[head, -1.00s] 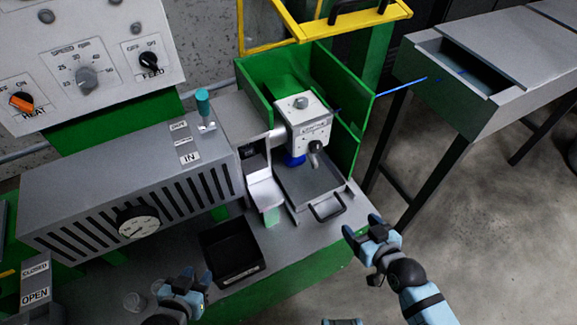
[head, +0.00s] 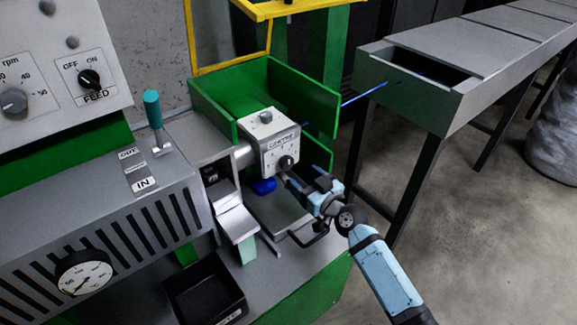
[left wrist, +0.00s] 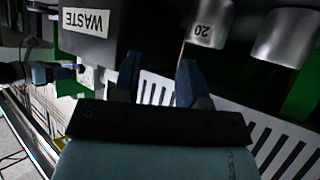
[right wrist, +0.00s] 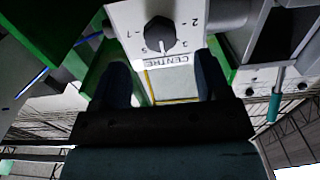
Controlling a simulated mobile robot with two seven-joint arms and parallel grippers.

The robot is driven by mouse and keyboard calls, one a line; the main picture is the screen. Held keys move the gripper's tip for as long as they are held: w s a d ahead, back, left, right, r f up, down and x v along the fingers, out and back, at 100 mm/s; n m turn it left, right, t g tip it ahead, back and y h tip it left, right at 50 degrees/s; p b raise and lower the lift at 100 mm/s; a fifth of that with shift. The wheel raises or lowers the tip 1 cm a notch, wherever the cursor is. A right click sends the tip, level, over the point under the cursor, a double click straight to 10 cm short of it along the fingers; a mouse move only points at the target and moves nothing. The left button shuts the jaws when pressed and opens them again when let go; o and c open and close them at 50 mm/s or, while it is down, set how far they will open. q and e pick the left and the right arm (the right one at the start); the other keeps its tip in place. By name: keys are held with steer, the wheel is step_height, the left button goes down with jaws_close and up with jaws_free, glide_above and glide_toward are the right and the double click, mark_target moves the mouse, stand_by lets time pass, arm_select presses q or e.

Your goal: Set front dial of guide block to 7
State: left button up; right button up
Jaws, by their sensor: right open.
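The guide block (head: 281,140) is a pale box marked CENTRE, above a grey tray in the green bay. Its front dial (head: 286,163) is a black knob. In the right wrist view the dial (right wrist: 160,34) appears upside down; its white mark points between 3 and 5, with 7 off to the left. My right gripper (head: 305,181) is open, just in front of and below the dial, apart from it. Its open fingers (right wrist: 168,85) show empty in the right wrist view. My left gripper (left wrist: 158,80) is open and empty near the black WASTE bin (left wrist: 120,35).
A blue cable (head: 350,98) runs from the grey trough (head: 410,85) toward the block. The tray's handle (head: 309,236) lies below my right gripper. A teal-handled lever (head: 153,110) stands left. The black bin (head: 205,287) sits on the bench in front.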

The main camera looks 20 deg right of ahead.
mark_target(289, 165)
steer(key=x, duration=0.6)
steer(key=shift+w+a, duration=0.1)
steer(key=shift+w, duration=0.25)
steer(key=c, duration=0.9)
